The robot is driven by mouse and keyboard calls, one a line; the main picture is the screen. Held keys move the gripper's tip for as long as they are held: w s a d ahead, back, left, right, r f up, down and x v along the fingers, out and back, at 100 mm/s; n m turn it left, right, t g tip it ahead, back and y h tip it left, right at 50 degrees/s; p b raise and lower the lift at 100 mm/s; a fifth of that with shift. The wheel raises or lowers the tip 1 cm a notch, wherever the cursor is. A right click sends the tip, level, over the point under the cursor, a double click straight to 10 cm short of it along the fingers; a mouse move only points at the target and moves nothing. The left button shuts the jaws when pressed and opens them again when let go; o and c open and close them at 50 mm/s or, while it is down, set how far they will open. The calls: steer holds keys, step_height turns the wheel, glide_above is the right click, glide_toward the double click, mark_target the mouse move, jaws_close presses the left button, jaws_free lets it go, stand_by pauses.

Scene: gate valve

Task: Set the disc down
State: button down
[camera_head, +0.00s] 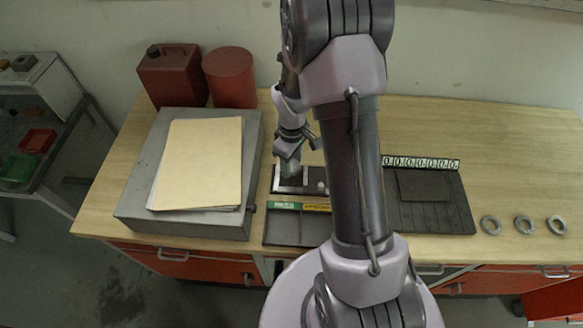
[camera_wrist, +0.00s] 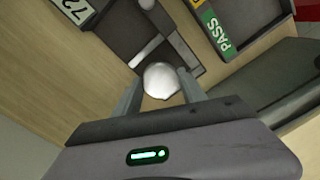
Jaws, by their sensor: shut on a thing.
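The disc (camera_wrist: 161,80) is a silvery round piece between the two fingers in the wrist view. My gripper (camera_wrist: 160,92) is shut on it. In the head view my gripper (camera_head: 289,172) points down at a small dark fixture with pale edges (camera_head: 292,189), left of my arm; the disc cannot be made out there. In the wrist view the dark fixture with a pale bar (camera_wrist: 150,48) lies just beyond the disc. I cannot tell whether the disc touches anything below it.
A tray with a green PASS label (camera_head: 282,206) and a yellow label lies in front of the fixture. A grey box (camera_head: 185,228) carrying a folder stands left. A dark mat (camera_head: 455,205) lies right, partly behind my arm. Several metal rings (camera_head: 524,225) lie on the bench's right end.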

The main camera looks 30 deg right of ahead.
mark_target(292, 166)
steer(key=shift+f, duration=1.55)
steer(key=shift+b, duration=0.35)
steer(key=shift+f, duration=0.2)
steer(key=c, duration=0.7)
jaws_free()
steer(key=shift+o, duration=0.2)
steer(key=shift+r, duration=0.1)
